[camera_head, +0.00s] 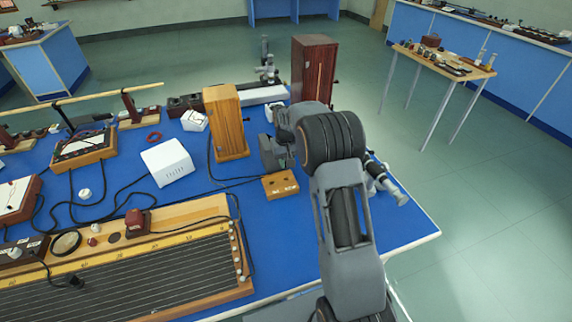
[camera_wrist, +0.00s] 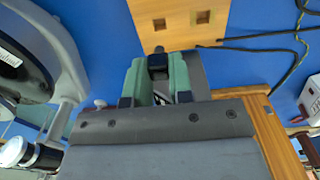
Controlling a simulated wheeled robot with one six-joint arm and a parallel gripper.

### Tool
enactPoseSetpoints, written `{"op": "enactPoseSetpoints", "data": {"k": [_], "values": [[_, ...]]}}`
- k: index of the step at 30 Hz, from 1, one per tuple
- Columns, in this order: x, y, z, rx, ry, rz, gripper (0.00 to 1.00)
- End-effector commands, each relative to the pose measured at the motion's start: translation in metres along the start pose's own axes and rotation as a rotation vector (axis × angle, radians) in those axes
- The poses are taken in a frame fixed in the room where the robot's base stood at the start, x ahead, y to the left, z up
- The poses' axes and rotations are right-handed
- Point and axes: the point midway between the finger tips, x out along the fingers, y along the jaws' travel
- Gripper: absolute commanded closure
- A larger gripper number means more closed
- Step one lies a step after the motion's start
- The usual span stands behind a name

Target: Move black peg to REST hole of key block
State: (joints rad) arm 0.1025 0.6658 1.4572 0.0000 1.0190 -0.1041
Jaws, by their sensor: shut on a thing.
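The key block is a small light-wood block (camera_head: 280,184) lying on the blue bench. In the wrist view the block (camera_wrist: 180,31) is at the top, with two small dark holes in its face. I cannot read which hole is REST. My gripper (camera_wrist: 158,70) has green-padded fingers shut on the black peg (camera_wrist: 158,61), whose end points towards the block's near edge. The peg appears clear of both holes. In the head view my gripper (camera_head: 273,152) is just behind the block, and the peg is hidden there.
A tall wooden box (camera_head: 227,123) stands close left of my gripper, a dark red-brown box (camera_head: 313,70) behind it. A white box (camera_head: 168,161) is further left. Black cords (camera_wrist: 270,47) run up to the key block. A grey scope-like instrument (camera_head: 385,184) lies right of my arm.

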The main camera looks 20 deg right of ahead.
Motion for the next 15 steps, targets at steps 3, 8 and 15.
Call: {"op": "enactPoseSetpoints", "data": {"k": [3, 8, 15], "values": [[0.004, 0.0, 0.0, 0.0, 0.0, 0.0, 1.0], [0.01, 0.0, 0.0, 0.001, 0.0, 0.0, 1.0], [0.024, 0.0, 0.0, 0.002, 0.001, 0.0, 1.0]]}}
